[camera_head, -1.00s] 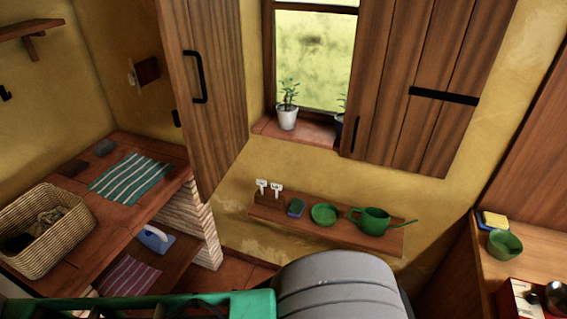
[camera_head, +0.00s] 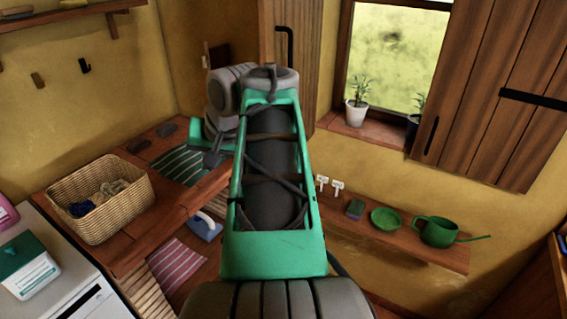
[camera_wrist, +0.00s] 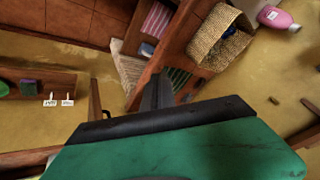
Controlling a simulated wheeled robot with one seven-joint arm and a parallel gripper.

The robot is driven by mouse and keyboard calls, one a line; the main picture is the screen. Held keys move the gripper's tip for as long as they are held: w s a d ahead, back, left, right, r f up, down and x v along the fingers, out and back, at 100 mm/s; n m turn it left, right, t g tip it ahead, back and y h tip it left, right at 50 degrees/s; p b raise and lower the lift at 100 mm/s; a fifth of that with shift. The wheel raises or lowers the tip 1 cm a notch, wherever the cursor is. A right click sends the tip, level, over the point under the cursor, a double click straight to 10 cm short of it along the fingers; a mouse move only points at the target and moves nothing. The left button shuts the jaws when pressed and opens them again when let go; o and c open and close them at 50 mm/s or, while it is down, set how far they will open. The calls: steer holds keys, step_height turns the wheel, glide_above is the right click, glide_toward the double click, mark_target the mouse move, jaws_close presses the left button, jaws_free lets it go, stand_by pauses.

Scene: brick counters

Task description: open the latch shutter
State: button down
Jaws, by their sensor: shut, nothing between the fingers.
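The left wooden shutter (camera_head: 307,60) stands swung out beside the window, with a black handle (camera_head: 284,45) on it. My arm covers its lower part in the head view. The right shutter (camera_head: 470,85) has a black bar (camera_head: 535,99) and a small dark handle (camera_head: 430,135). I cannot tell which one is the latch shutter. My gripper (camera_head: 212,158) is left of and below the left shutter, over the brick counter, apart from both shutters. In the wrist view its dark fingers (camera_wrist: 157,90) are shut and empty, pointing toward the counter.
A wicker basket (camera_head: 100,200) and a striped green cloth (camera_head: 180,166) lie on the counter. Plants (camera_head: 357,110) stand on the windowsill. A low shelf (camera_head: 400,243) holds a green watering can (camera_head: 436,231) and bowl (camera_head: 386,219). A wall shelf (camera_head: 70,15) is upper left.

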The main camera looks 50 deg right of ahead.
steer(key=s+d+r+m+h+b, duration=0.25)
steer(key=s+d+m, duration=0.35)
steer(key=s+d, duration=1)
steer(key=w+d+f+b, duration=0.4)
steer(key=w+f, duration=0.4)
steer(key=w, duration=0.3)
steer(key=shift+f, duration=0.15)
steer(key=shift+a, duration=0.1)
